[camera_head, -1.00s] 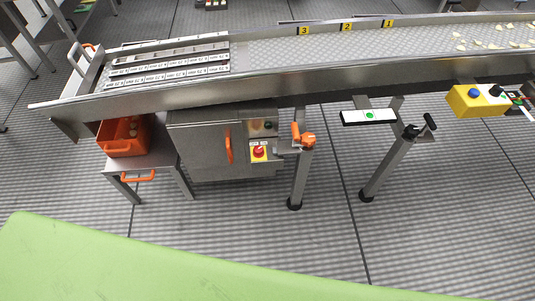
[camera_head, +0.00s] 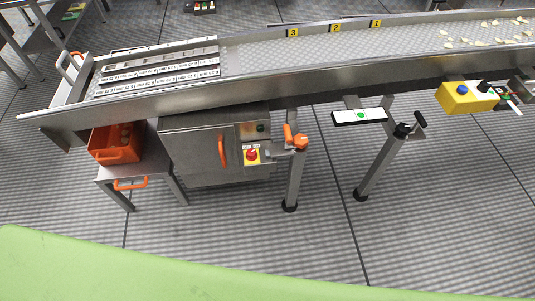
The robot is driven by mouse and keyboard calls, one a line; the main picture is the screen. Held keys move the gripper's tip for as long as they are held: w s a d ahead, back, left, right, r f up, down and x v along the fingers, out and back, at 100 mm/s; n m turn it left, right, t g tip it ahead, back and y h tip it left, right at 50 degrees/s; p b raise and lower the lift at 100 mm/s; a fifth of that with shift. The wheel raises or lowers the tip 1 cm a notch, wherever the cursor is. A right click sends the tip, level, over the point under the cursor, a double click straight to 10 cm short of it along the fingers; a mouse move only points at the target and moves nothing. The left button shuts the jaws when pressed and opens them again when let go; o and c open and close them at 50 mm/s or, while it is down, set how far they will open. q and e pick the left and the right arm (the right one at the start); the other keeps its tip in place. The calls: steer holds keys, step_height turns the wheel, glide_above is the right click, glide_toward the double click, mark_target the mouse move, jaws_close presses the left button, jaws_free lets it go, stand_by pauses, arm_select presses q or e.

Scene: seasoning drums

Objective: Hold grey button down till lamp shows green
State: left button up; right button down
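No grey button can be clearly picked out. A yellow control box (camera_head: 468,97) hangs under the conveyor at the right, with a blue button (camera_head: 462,89) and a dark knob (camera_head: 484,87) on top. A white plate with a black edge (camera_head: 345,117) is under the conveyor and bears a green round spot (camera_head: 361,114); I cannot tell whether it is a lamp. A steel cabinet (camera_head: 190,150) carries a small dark control (camera_head: 261,127) and a red knob (camera_head: 251,154) on a yellow plate. Neither gripper can be made out.
A long steel conveyor (camera_head: 300,90) crosses the view, with number tags 1, 2, 3 and pale chips at the right. An orange bin (camera_head: 115,148) stands on a small steel stand (camera_head: 165,172). Conveyor legs (camera_head: 380,165) reach the floor. The grey tiled floor (camera_head: 270,245) in front is open.

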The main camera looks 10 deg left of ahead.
stand_by(0.3)
arm_select(q)
jaws_close()
stand_by(1.1)
